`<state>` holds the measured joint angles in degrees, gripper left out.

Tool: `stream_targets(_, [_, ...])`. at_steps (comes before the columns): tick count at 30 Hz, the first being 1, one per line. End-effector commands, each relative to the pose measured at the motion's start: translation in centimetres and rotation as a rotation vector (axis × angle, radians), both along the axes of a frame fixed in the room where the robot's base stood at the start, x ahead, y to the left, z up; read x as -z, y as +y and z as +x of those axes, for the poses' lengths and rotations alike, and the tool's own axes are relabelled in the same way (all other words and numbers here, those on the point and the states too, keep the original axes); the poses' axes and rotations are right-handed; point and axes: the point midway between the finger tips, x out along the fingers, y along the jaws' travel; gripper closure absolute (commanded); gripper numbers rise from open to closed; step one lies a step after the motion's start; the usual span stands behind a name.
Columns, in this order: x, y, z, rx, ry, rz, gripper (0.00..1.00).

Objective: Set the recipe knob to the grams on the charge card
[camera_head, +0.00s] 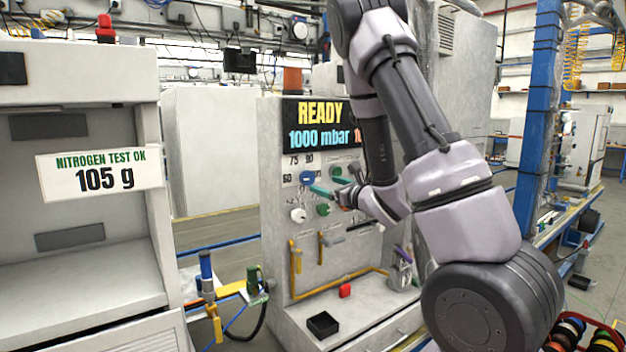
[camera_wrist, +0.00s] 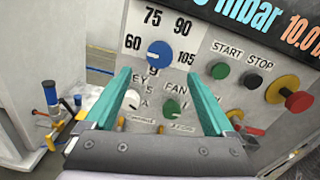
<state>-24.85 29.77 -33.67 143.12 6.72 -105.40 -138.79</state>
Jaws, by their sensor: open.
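The charge card (camera_head: 100,172) at the left reads "NITROGEN TEST OK 105 g". The round blue recipe knob (camera_head: 306,177) is on the upright panel; it also shows in the wrist view (camera_wrist: 159,54). Labels 60, 75, 90 and 105 run around it from left to right. A short white mark on the knob appears to point left, towards 60. My gripper (camera_head: 323,180) is in front of the panel. In the wrist view, its teal fingers (camera_wrist: 158,77) are open and empty, with their tips below and either side of the knob, apart from it.
A green fan knob (camera_wrist: 172,107) and white key switch (camera_wrist: 132,99) lie below the recipe knob. The display (camera_head: 320,124) reads "READY 1000 mbar". A yellow pipe (camera_head: 330,287) crosses the lower panel.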

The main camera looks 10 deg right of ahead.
Motion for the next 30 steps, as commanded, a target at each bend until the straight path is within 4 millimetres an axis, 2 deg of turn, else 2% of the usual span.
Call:
stream_targets(5, [0.0,1.1,2.2,-0.005,-0.003,-0.002,0.11])
stream_targets(12, [-0.1,2.8,6.5,-0.004,-0.003,0.000,0.11])
stream_targets(18, [-0.1,3.8,8.9,-0.003,-0.002,0.002,0.11])
stream_targets(22, [-0.1,4.1,9.6,-0.001,-0.001,0.003,0.11])
stream_targets(30, [-0.1,4.1,9.7,-0.001,0.000,0.003,0.11])
